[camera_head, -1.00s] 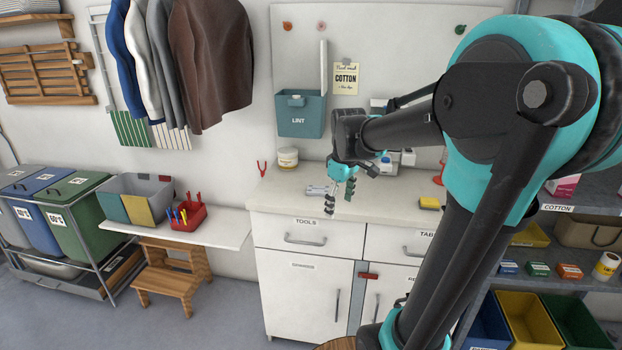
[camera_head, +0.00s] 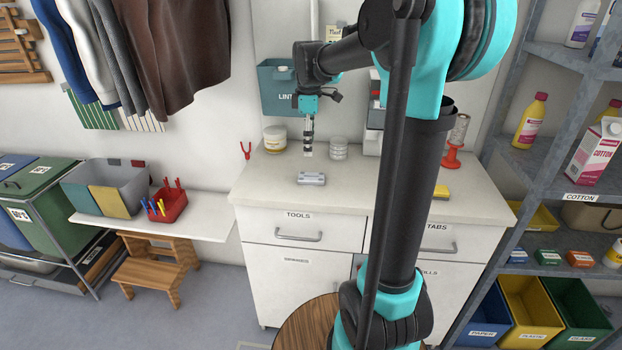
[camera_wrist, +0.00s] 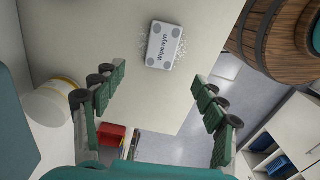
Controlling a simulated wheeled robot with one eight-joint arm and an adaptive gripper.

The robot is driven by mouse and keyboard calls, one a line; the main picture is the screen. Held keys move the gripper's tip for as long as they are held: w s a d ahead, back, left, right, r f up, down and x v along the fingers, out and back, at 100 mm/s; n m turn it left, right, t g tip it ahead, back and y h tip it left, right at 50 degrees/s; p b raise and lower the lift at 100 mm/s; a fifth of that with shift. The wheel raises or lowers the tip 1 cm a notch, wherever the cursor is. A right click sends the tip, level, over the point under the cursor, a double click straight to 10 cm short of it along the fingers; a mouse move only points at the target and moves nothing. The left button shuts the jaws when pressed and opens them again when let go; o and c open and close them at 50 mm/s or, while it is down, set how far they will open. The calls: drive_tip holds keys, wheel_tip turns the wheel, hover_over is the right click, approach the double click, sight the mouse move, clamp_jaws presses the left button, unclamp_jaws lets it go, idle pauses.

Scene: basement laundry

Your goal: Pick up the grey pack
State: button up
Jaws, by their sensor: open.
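The grey pack (camera_head: 311,179) lies flat on the white counter (camera_head: 270,195), near its front edge above the drawer marked TOOLS. In the wrist view the pack (camera_wrist: 165,46) shows dark printed lettering, several round grey spots and clear crinkled ends. My gripper (camera_head: 308,150) points down above the counter, behind and above the pack, and does not touch it. In the wrist view its two green-padded fingers (camera_wrist: 162,92) are spread wide, with nothing between them. The pack sits beyond the fingertips there.
A cream tub (camera_head: 274,139) and a stack of clear round containers (camera_head: 339,148) stand near my gripper. A red stand (camera_head: 452,156) and a yellow block (camera_head: 441,192) are further right. The counter's left front is clear.

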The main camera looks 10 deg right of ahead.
hover_over(307, 176)
drive_tip(key=f, duration=0.5)
drive_tip(key=shift+d+f, duration=0.25)
drive_tip(key=shift+d, duration=0.1)
drive_tip(key=shift+a+f, duration=0.15)
drive_tip(key=shift+f, duration=1.15)
drive_tip(key=shift+a+f, duration=0.15)
drive_tip(key=shift+f, duration=1.1)
drive_tip(key=shift+c, duration=0.6)
drive_tip(key=c, duration=0.8)
